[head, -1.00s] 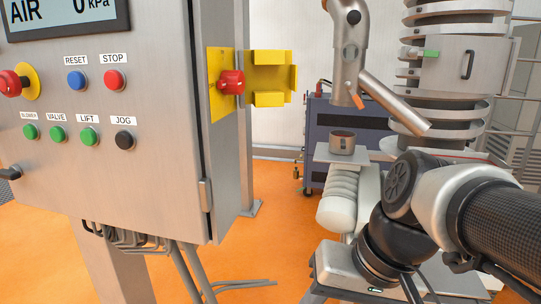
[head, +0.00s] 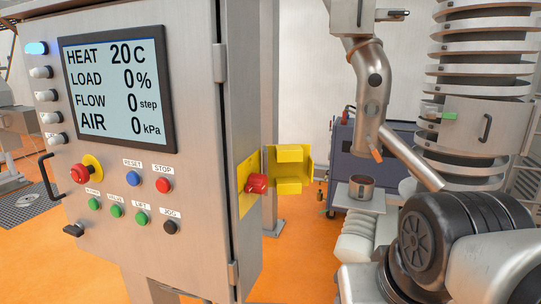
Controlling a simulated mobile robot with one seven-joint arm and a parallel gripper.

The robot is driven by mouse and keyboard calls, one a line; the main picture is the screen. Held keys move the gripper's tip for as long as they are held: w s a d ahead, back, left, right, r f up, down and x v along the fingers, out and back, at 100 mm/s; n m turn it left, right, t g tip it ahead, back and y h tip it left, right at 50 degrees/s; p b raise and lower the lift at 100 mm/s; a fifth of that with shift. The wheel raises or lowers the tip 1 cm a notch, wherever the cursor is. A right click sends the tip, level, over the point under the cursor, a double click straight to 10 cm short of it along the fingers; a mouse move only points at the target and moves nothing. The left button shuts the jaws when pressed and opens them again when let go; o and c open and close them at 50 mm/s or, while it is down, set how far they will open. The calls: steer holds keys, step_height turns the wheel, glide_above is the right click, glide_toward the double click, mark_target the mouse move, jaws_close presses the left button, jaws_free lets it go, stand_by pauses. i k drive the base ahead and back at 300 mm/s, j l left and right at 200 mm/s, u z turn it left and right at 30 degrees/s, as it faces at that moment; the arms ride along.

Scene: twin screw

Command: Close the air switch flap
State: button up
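The air switch is a red knob (head: 257,184) on a yellow plate (head: 246,203) on the right side wall of the grey control cabinet (head: 205,225). The yellow flap (head: 290,169) stands open, swung out to the right of the knob, and the red knob is uncovered. My gripper is not in view. Only links of my arm show at the lower right, apart from the flap.
The cabinet's screen (head: 118,92) reads AIR 0 kPa, with several buttons below. A door handle (head: 47,176) sticks out at left. A metal cup (head: 361,187) stands on a platform behind my arm. Orange floor is clear below the flap.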

mark_target(289, 168)
steer(key=i+l+u, duration=0.1)
steer(key=i+l, duration=0.8)
